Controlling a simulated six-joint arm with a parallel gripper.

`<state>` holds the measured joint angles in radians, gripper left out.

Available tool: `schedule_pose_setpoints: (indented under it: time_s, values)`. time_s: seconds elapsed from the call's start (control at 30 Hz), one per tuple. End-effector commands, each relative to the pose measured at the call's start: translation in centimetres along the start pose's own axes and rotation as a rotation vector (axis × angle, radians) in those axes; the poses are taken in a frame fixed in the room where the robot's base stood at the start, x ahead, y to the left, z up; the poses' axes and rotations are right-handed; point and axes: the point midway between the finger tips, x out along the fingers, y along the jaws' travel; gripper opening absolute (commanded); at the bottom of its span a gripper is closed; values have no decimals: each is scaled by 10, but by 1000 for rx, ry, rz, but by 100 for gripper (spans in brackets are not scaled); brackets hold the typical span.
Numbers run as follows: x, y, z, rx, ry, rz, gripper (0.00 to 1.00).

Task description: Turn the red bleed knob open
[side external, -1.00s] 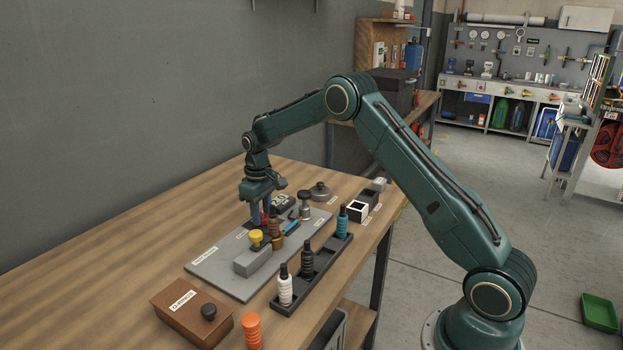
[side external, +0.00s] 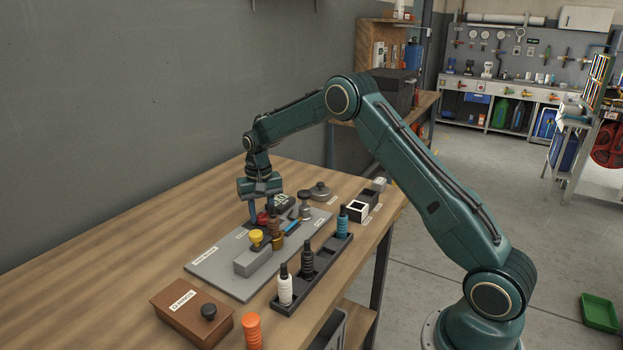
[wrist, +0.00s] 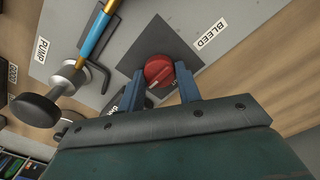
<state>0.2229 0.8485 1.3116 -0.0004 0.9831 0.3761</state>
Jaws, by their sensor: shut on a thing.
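The red bleed knob (wrist: 160,69) sits on a dark square plate (wrist: 183,47) beside a BLEED label (wrist: 210,34) in the wrist view. A pale mark shows on its near side. My gripper (wrist: 161,82) has one blue finger on each side of the knob and is shut on it. In the side view, my gripper (side external: 262,217) points down over the grey panel (side external: 215,272), and the knob (side external: 262,218) shows red between the fingers, partly hidden.
A brown box (side external: 190,314) is at the front; the table's left side is clear.

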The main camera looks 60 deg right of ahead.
Motion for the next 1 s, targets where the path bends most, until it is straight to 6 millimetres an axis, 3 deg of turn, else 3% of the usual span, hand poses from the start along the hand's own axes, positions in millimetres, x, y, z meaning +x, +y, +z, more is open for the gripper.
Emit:
schedule_pose_setpoints:
  time_s: [0.33, 0.37, 0.47, 0.83, 1.0]
  values:
    - [-3, 0, -2, 7, 8, -3, 11]
    - [-3, 0, -2, 7, 8, -3, 36]
    - [-3, 0, -2, 6, 7, -2, 55]
    - [-2, 0, -1, 4, 3, -1, 56]
    - [-11, 0, -1, 4, 5, -2, 56]
